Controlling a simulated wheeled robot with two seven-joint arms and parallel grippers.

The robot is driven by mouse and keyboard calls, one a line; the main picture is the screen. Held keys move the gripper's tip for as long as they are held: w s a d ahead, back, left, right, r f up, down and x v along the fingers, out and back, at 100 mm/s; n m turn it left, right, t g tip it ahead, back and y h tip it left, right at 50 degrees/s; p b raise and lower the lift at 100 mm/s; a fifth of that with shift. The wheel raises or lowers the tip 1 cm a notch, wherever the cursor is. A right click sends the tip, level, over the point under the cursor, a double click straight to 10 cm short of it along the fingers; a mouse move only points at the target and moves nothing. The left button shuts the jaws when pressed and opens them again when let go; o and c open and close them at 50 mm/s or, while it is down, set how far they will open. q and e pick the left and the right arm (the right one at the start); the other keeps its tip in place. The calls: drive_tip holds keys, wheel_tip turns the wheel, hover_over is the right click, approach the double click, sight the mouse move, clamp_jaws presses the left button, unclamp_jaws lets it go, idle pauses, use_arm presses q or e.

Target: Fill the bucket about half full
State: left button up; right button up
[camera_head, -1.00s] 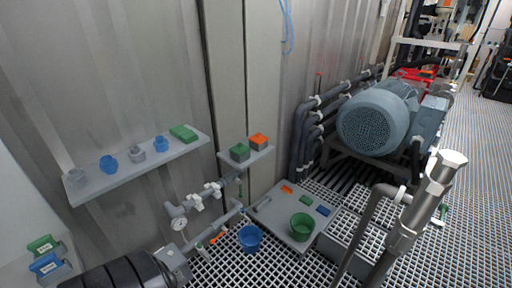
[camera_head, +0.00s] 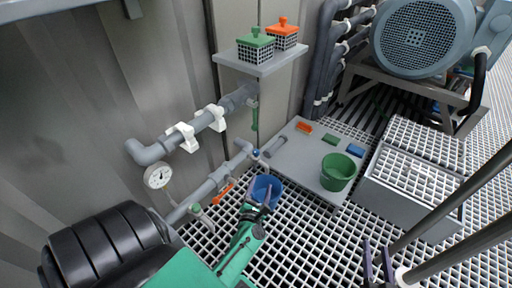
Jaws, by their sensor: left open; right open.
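A blue bucket (camera_head: 272,181) stands on the grating floor below the end of a grey pipe (camera_head: 243,148). A green bucket (camera_head: 338,166) stands on a grey plate to its right. My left gripper (camera_head: 260,199) is open at the near side of the blue bucket and covers part of it. I cannot tell whether its fingers touch the rim. Whether the blue bucket holds water is not clear. My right gripper (camera_head: 377,262) is open at the bottom edge, over the grating, away from both buckets.
Along the wall pipes are a gauge (camera_head: 158,176), a green valve handle (camera_head: 196,209), an orange handle (camera_head: 224,192) and a small blue knob (camera_head: 256,153). The grey plate (camera_head: 293,158) bears orange, green and blue blocks. A small shelf (camera_head: 262,64) holds two lidded baskets.

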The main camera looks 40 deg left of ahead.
sight(256, 155)
use_arm(q)
drive_tip(key=w+a+n+y+b, duration=0.1)
drive_tip(key=w+a+n, duration=0.1)
drive_tip(key=w+a+n+y+b, duration=0.1)
drive_tip(key=w+a+n, duration=0.1)
drive_tip(key=a, duration=0.1)
drive_tip(key=w+a+n+y+b, duration=0.1)
drive_tip(key=w+a+n, duration=0.2)
drive_tip(key=shift+a+r, duration=0.1)
drive_tip(key=shift+r, duration=0.05)
drive_tip(key=b+x, duration=0.1)
drive_tip(key=x, duration=0.5)
clamp_jaws()
use_arm(e)
wheel_tip(256, 155, up, 27)
drive_tip(key=d+n+t+y, duration=0.1)
drive_tip(key=d+t+y, duration=0.1)
drive_tip(key=t, duration=0.7)
drive_tip(key=shift+w+t+y, duration=0.3)
drive_tip(key=shift+w+y, duration=0.1)
drive_tip(key=shift+y, duration=0.5)
